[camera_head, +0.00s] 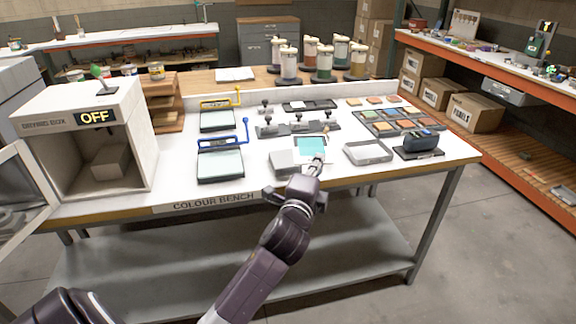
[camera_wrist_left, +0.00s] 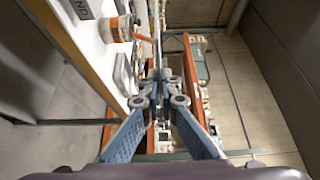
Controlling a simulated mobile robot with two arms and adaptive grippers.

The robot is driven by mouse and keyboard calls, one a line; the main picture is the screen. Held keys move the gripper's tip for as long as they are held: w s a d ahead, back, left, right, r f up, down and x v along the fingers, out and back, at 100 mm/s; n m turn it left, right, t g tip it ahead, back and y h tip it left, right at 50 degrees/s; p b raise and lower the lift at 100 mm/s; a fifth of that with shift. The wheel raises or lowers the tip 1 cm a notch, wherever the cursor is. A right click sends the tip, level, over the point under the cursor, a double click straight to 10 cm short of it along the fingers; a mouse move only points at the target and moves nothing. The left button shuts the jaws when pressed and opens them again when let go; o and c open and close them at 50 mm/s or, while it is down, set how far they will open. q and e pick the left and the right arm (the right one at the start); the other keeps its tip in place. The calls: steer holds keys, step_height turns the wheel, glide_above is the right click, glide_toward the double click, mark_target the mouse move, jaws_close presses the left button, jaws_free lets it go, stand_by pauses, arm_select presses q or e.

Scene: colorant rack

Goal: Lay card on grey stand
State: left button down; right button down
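The teal card (camera_head: 311,147) shows near the front middle of the bench, just beyond my left gripper (camera_head: 317,163). The gripper's fingers overlap the card's near edge. In the left wrist view the two blue-padded fingers (camera_wrist_left: 161,84) come together at their tips, with a thin edge-on strip between them that looks like the card. A light grey block (camera_head: 284,162), perhaps the grey stand, sits at the bench front just left of the gripper. My arm and gripper hide part of it. I cannot tell whether the card touches it. My right gripper is not in view.
An open grey tray (camera_head: 368,153) and a dark blue device (camera_head: 419,144) stand to the right. A blue-handled panel (camera_head: 220,165) lies to the left, near the drying box (camera_head: 88,140). Grey fixtures (camera_head: 298,125) and a swatch tray (camera_head: 397,123) stand behind.

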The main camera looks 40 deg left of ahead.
arm_select(q)
steer(key=w+a+r+y, duration=0.1)
steer(key=w+a+r, duration=0.1)
steer(key=a, duration=0.1)
steer(key=w+a+r+n+g+y+b, duration=0.1)
steer(key=w+a+r, duration=0.1)
steer(key=a+r, duration=0.1)
steer(key=w+a+r+n+y, duration=0.1)
steer(key=w+a+r, duration=0.1)
steer(key=a, duration=0.2)
steer(key=shift+w+a+r+g, duration=0.25)
steer(key=shift+a+g, duration=0.05)
steer(key=shift+a, duration=0.05)
steer(key=shift+w+a+r, duration=0.1)
steer(key=shift+a+r, duration=0.05)
steer(key=shift+a, duration=0.15)
steer(key=b, duration=0.2)
glide_above(295, 170)
steer(key=v, duration=0.4)
steer(key=f, duration=1.4)
steer(key=shift+w+d+f, duration=0.15)
steer(key=shift+w+f, duration=0.1)
steer(key=shift+f, duration=0.05)
step_height(295, 170, down, 4)
steer(key=shift+f+b, duration=0.1)
steer(key=shift+b, duration=0.3)
steer(key=shift+f, duration=0.45)
